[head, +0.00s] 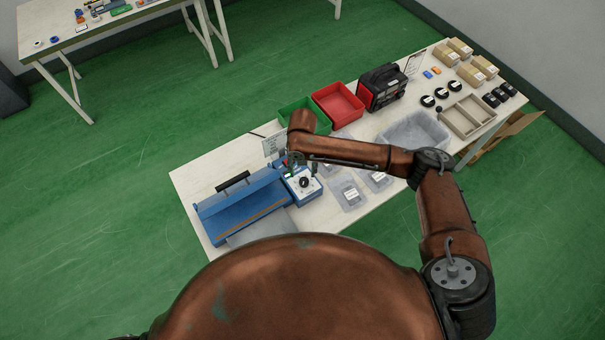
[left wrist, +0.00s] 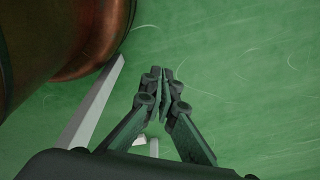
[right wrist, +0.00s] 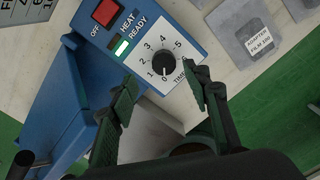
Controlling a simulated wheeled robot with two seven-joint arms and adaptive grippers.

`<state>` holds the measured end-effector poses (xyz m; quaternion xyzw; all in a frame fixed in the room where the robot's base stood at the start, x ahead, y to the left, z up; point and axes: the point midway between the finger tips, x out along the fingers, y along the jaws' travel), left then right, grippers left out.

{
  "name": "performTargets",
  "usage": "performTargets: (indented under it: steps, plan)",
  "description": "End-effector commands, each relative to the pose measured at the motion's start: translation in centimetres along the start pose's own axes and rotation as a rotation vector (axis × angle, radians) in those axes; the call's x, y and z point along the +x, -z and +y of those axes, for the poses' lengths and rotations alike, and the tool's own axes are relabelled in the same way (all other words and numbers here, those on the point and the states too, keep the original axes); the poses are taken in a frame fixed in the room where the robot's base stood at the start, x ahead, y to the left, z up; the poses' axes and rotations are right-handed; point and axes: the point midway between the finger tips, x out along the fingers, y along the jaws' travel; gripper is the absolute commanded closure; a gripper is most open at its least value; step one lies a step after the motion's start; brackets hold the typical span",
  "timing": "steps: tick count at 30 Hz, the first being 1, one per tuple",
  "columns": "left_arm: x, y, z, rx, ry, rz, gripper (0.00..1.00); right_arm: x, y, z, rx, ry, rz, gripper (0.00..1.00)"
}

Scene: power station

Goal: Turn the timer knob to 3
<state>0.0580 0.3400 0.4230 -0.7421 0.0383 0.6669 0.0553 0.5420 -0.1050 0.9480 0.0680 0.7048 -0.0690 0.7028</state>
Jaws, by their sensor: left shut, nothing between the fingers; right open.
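My right gripper (right wrist: 161,80) is open, with one finger on each side of the dial and the knob between and just beyond the fingertips, apparently untouched. It also shows above the box in the head view (head: 297,161). My left gripper (left wrist: 163,76) is shut and empty over green floor.
The control box has a red switch (right wrist: 106,12) and a lit green READY lamp (right wrist: 121,47). The blue sealer body (head: 240,205) lies to its left. Green (head: 289,108) and red (head: 338,103) bins stand behind.

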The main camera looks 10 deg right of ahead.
Motion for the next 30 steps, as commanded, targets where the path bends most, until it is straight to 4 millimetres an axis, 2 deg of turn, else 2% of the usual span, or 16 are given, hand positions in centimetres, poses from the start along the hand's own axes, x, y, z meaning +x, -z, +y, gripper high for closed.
performTargets:
  steps: [3, 8, 13, 18, 20, 23, 30]
  plan:
    - [-0.2, -2.0, 0.2, -0.005, -0.002, -0.024, 1.0, 2.1, 0.1, -0.4, 0.008, 0.001, 0.003, 0.56]
    - [-0.4, -3.5, 0.3, -0.008, -0.003, -0.044, 1.0, 4.4, 0.1, -0.6, 0.011, 0.001, 0.002, 0.56]
    - [-0.3, -2.4, 0.2, -0.005, -0.002, -0.031, 1.0, 5.8, 0.0, -0.5, 0.008, 0.0, 0.0, 0.56]
    - [-0.2, -0.1, 0.0, -0.001, 0.0, -0.001, 1.0, 6.0, 0.0, -0.4, 0.007, -0.001, 0.0, 0.56]
    - [-0.2, 0.2, 0.0, -0.001, 0.0, 0.004, 1.0, 6.0, 0.0, -0.4, 0.006, -0.001, 0.0, 0.56]
    - [-0.2, 0.2, 0.0, -0.001, 0.0, 0.003, 1.0, 6.0, 0.0, -0.3, 0.006, -0.001, 0.0, 0.57]
    - [-0.3, -1.1, 0.1, -0.004, -0.001, -0.014, 1.0, 6.0, 0.0, -0.3, 0.005, -0.001, -0.001, 0.74]
